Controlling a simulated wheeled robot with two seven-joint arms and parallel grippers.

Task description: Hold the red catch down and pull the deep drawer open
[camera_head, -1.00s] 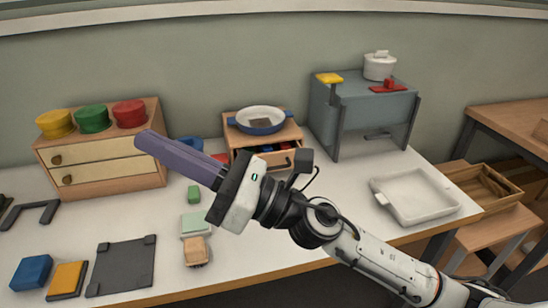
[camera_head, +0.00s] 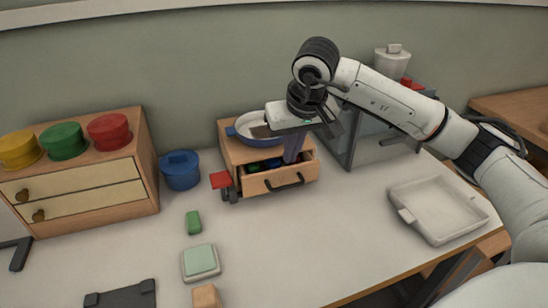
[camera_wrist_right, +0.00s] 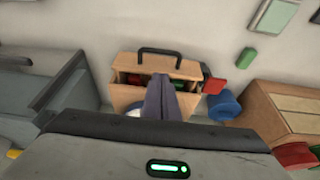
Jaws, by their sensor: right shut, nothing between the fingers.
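The deep drawer (camera_head: 282,178) is in a small wooden cabinet (camera_head: 232,149) at the table's middle back. It stands partly open, with a black handle (camera_head: 286,183) on its front and green and blue items inside. The red catch (camera_head: 220,180) sticks out at the cabinet's lower left. It also shows in the right wrist view (camera_wrist_right: 213,86). My right gripper (camera_head: 291,160) points down with its purple fingers shut and empty. Its fingertips are at the drawer's opening, behind the front panel; whether they touch it I cannot tell. My left gripper is not in view.
A blue pan (camera_head: 256,128) sits on the cabinet. A blue lidded pot (camera_head: 180,170) stands to its left, near a two-drawer chest (camera_head: 80,185). A green block (camera_head: 193,222) and a pale green pad (camera_head: 201,262) lie in front. A white tray (camera_head: 438,209) is at right.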

